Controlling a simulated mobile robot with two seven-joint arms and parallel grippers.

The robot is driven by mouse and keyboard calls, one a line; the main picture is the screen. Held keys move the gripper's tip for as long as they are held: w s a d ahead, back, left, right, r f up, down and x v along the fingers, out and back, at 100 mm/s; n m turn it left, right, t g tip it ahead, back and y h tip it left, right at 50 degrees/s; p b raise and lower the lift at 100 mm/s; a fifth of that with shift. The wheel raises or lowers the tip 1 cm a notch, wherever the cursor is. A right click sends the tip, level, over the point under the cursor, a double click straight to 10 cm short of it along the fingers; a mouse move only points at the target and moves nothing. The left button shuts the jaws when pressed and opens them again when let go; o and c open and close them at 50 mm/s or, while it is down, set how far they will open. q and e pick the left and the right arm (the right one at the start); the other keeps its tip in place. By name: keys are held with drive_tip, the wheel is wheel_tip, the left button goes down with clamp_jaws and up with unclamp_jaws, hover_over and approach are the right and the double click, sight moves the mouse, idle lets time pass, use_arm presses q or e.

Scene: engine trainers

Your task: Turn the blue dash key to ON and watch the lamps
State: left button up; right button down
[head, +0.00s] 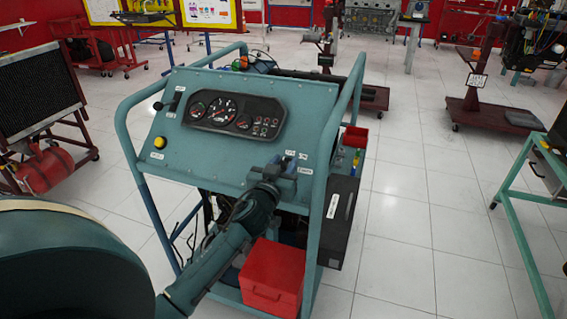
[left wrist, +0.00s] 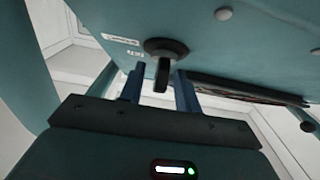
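The teal dash panel (head: 200,165) of the engine trainer carries a black instrument cluster (head: 233,114) with dials and small lamps (head: 265,127); I see none clearly lit. My left gripper (head: 287,166) is at the panel's lower right, over the key area, and hides the key in the head view. In the left wrist view the key (left wrist: 162,75) looks dark and sticks out of a round black switch base beside white labels. The left gripper's two blue fingers (left wrist: 160,90) stand open on either side of it, with gaps visible. My right gripper is not in view.
Teal frame tubes (head: 335,140) rise close beside the gripper on the right. A yellow button (head: 160,142) is on the panel's left. A red box (head: 272,277) and a black box (head: 340,220) sit low on the trainer. Open tiled floor lies to the right.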

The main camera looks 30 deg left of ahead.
use_arm(q)
drive_tip(key=shift+w, duration=0.2)
clamp_jaws()
idle(0.3)
